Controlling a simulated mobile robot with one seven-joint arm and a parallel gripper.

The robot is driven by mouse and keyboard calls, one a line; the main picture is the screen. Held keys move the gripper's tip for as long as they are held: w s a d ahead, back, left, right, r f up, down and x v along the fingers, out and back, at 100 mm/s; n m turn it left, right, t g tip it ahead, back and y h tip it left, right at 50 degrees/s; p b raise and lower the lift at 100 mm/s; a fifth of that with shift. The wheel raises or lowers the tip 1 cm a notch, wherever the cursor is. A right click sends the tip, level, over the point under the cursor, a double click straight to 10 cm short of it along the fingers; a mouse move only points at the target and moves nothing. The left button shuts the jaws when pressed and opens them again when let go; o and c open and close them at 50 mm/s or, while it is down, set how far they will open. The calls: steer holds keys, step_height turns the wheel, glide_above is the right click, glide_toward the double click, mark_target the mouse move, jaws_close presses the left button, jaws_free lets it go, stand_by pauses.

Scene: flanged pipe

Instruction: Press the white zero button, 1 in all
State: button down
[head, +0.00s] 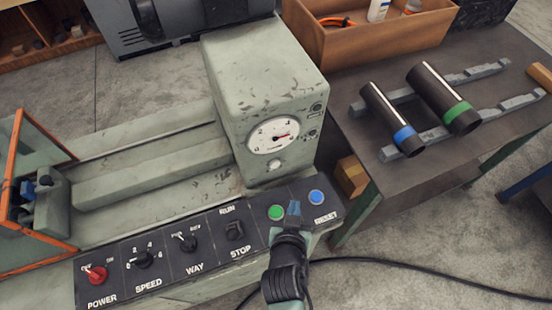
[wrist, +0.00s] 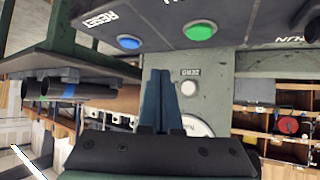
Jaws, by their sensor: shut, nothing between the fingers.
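The white zero button (head: 275,165) is a small round knob on the front of the grey-green housing, just below the dial gauge (head: 272,136). In the wrist view the white button (wrist: 188,88) shows upside down beside its small label, just right of my fingertips. My gripper (head: 294,208) is shut and empty, in front of the control panel, its blue-grey fingertips appearing between the green and blue buttons. In the wrist view my gripper (wrist: 160,73) points toward the housing, left of the white button. No contact with the button shows. My gripper partly hides the dial (wrist: 195,127) there.
A green button (head: 276,212) and a blue RESET button (head: 316,196) flank my fingertips on the dark panel (head: 200,262). Switches and a red POWER knob (head: 96,274) lie left. A table with two dark pipes (head: 443,97) stands right.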

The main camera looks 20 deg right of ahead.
steer(key=b, duration=0.3)
glide_toward(279, 166)
steer(key=shift+w+d+f, duration=0.4)
steer(key=shift+w+f, duration=0.05)
steer(key=shift+f, duration=0.2)
steer(key=shift+w+d+f, duration=0.45)
steer(key=shift+f, duration=0.2)
steer(key=shift+w+d+f, duration=0.4)
steer(key=shift+w+f, duration=0.1)
steer(key=shift+f, duration=0.15)
steer(key=shift+w+b, duration=0.15)
steer(key=shift+b, duration=0.15)
stand_by(0.3)
steer(key=shift+w, duration=0.3)
steer(key=shift+w+b, duration=0.3)
steer(key=shift+w, duration=0.1)
stand_by(0.6)
steer(key=shift+s+r, duration=0.1)
steer(key=shift+s, duration=0.05)
steer(key=shift+s+p, duration=0.4)
steer(key=shift+s, duration=0.3)
